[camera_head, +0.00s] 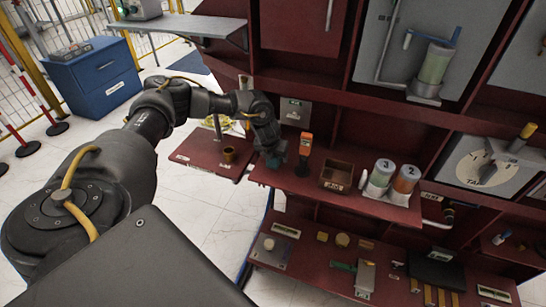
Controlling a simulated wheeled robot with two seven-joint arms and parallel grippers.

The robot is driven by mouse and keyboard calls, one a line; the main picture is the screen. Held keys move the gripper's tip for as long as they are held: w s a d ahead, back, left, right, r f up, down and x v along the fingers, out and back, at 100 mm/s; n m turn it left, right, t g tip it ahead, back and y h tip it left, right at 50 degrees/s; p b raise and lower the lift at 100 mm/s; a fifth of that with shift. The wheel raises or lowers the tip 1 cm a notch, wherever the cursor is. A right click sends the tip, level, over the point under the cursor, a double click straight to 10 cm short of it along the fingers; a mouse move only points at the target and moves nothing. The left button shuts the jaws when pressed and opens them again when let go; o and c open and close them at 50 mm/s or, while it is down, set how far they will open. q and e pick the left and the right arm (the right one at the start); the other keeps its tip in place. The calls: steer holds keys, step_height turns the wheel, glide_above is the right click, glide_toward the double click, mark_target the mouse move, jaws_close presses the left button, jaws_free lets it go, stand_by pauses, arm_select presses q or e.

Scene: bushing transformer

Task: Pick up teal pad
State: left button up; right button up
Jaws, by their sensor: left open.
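My left arm reaches in from the left, and its gripper (270,154) is at the left end of the red shelf. The gripper is small and dark here; its fingers are hard to make out, but it is open. A small teal patch (279,149) shows right at the gripper's end, probably the teal pad, mostly hidden by the gripper. I cannot tell whether the fingers touch it. My right gripper is out of view.
An orange-topped tool (304,152) stands just right of the gripper. Beyond it are a wooden box (337,176) and numbered canisters (379,175). A lower shelf (315,266) holds several small parts. A small red table (208,163) with a brown cup (229,155) stands left.

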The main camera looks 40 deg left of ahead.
arm_select(q)
steer(key=shift+w+f, duration=0.15)
steer(key=shift+f, duration=0.25)
steer(key=c, duration=1.1)
steer(key=shift+o, duration=0.2)
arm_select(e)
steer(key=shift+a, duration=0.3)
arm_select(q)
steer(key=shift+r, duration=0.2)
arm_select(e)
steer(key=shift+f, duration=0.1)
